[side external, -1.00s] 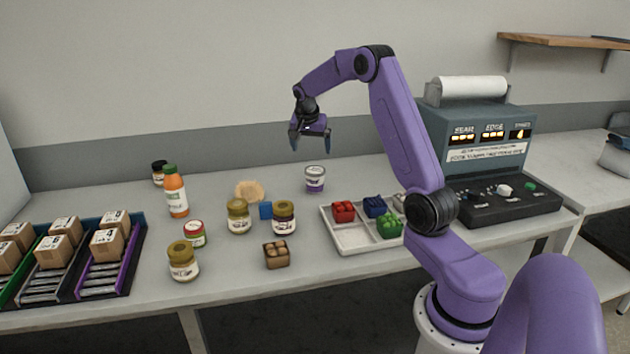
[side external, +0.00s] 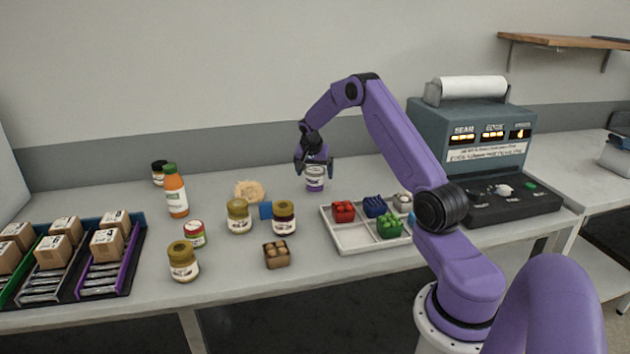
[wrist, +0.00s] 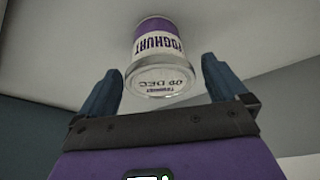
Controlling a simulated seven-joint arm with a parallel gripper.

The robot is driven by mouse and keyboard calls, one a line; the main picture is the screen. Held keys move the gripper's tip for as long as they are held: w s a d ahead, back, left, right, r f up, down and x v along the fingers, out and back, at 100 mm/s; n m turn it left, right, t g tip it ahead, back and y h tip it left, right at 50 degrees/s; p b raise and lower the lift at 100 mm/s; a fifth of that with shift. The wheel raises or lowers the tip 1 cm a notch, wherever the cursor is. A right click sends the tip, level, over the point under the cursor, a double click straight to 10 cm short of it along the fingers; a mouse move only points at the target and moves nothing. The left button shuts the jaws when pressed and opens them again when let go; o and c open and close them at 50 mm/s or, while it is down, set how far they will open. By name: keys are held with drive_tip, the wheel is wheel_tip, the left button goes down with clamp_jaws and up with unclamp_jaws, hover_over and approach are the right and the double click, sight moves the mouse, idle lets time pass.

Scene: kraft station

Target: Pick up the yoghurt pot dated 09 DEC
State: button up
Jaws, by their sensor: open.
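The yoghurt pot (side external: 315,184) stands upright on the table behind the sorting tray, white with a purple band. In the wrist view the yoghurt pot (wrist: 158,50) shows "YOGHURT" on its side and "09 DEC" on its pale lid. My gripper (side external: 315,172) is open and lowered at the pot, with a finger to each side of its upper part. In the wrist view my gripper (wrist: 163,82) has the lid end of the pot between its fingertips, with a gap visible on both sides. The gripper hides part of the pot's top in the side view.
A white divided tray (side external: 352,238) with red, blue and green items stands in front and right. A control machine (side external: 470,130) is at the right.

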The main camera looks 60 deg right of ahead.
drive_tip(key=shift+f, duration=0.1)
drive_tip(key=c, duration=1)
